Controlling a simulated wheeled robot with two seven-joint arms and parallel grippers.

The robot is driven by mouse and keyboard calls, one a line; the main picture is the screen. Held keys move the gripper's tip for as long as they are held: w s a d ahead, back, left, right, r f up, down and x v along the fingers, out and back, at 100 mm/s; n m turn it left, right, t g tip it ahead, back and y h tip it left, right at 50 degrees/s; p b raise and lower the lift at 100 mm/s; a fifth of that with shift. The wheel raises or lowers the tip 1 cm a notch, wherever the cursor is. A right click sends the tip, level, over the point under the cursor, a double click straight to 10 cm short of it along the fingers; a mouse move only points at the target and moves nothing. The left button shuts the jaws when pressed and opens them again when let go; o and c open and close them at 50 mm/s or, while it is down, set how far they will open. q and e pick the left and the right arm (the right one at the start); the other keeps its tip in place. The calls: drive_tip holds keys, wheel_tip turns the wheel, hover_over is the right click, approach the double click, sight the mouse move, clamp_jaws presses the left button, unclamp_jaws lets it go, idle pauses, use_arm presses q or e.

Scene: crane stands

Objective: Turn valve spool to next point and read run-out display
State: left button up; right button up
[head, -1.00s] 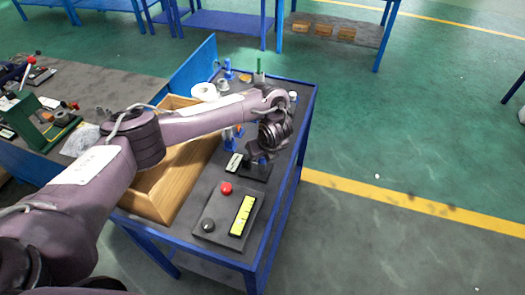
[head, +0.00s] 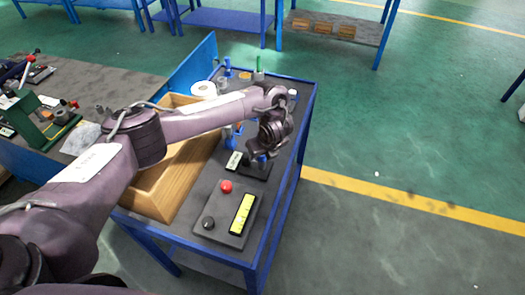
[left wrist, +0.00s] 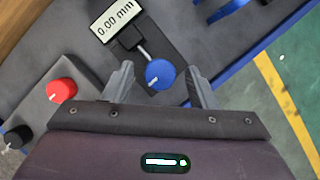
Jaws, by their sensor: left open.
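The valve spool shows in the left wrist view as a round blue knob (left wrist: 160,74) with a short white mark on its face. A thin rod runs from behind it toward the run-out display (left wrist: 115,22), which reads 0.00 mm. The display also shows in the head view (head: 234,160), too small to read. My left gripper (left wrist: 160,84) is open, with one finger on each side of the blue knob and gaps visible. My right gripper is not in view.
A control box with a red button (head: 226,187), a black knob (head: 208,223) and a yellow strip (head: 242,214) sits at the cart's near end. A wooden tray (head: 150,203) lies left of it. A white roll (head: 203,89) stands behind. The green floor on the right is clear.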

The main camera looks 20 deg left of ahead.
use_arm(q)
drive_tip(key=shift+d+r, duration=0.15)
drive_tip(key=shift+r, duration=0.25)
drive_tip(key=p+v, duration=0.3)
drive_tip(key=v, duration=0.4)
drive_tip(key=shift+f, duration=0.1)
drive_tip(key=shift+s, duration=0.1)
